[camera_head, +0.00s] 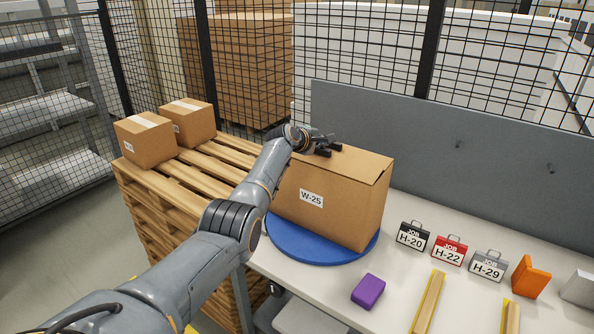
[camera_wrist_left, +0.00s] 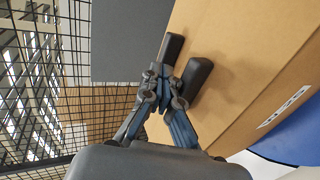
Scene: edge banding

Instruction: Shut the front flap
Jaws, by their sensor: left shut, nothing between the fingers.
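A brown cardboard box (camera_head: 335,200) labelled W-25 stands on a round blue turntable (camera_head: 300,248). Its top looks flat and covered, with a seam near the right corner. I cannot tell the separate flaps apart. My left gripper (camera_head: 329,149) is at the far left part of the box top, with its dark fingers low over the cardboard. In the left wrist view the fingers (camera_wrist_left: 185,62) are shut and empty, over or against the box top (camera_wrist_left: 235,50); contact is unclear. The arm hides the left end of the box. My right gripper is not in view.
A purple block (camera_head: 369,291), job-tagged cases (camera_head: 450,249), an orange item (camera_head: 530,277) and yellow-edged strips (camera_head: 428,303) lie on the white table. A grey panel (camera_head: 450,150) stands behind. A pallet stack (camera_head: 180,190) with two small boxes (camera_head: 145,140) is at left.

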